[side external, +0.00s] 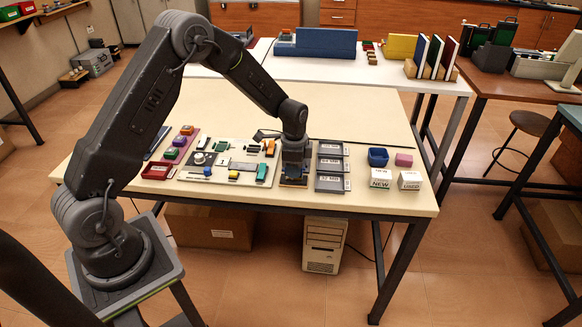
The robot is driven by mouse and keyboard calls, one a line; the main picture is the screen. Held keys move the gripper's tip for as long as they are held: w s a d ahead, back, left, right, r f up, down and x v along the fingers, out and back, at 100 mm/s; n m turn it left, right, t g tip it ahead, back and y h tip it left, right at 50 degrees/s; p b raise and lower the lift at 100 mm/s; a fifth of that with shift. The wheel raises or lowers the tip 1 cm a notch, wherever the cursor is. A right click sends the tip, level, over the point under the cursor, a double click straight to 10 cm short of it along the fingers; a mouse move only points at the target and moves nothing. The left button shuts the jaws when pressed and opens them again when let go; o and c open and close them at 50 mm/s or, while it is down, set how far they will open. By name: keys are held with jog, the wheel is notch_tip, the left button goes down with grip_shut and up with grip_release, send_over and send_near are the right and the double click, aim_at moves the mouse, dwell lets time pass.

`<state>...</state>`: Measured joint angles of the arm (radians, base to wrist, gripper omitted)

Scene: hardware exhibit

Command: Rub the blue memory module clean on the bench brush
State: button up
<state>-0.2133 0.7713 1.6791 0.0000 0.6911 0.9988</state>
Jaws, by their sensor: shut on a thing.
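My gripper (293,174) points down at the front right part of the bench, between the board of parts and the grey labelled boxes. It is shut on a small bluish piece, which I take for the blue memory module; the fingers hide most of it. Just under the fingertips is a low brown-edged item (293,183), probably the bench brush. At this size I cannot tell whether the held piece touches it.
A light board (225,178) with several small parts lies left of my gripper. Grey labelled boxes (330,168) stand close to its right. The bench's back half is clear.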

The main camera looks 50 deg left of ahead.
jog(key=shift+w+d, duration=0.35)
jog(key=shift+d, duration=0.05)
jog(key=shift+s+a+f, duration=0.1)
jog(key=shift+s, duration=0.05)
jog(key=shift+s+a, duration=0.6)
jog(key=shift+a, duration=0.05)
jog(key=shift+w+d, duration=0.1)
jog(key=shift+w+d, duration=0.65)
jog(key=shift+s+a, duration=0.1)
jog(key=shift+s+a, duration=0.65)
jog(key=shift+r, duration=0.2)
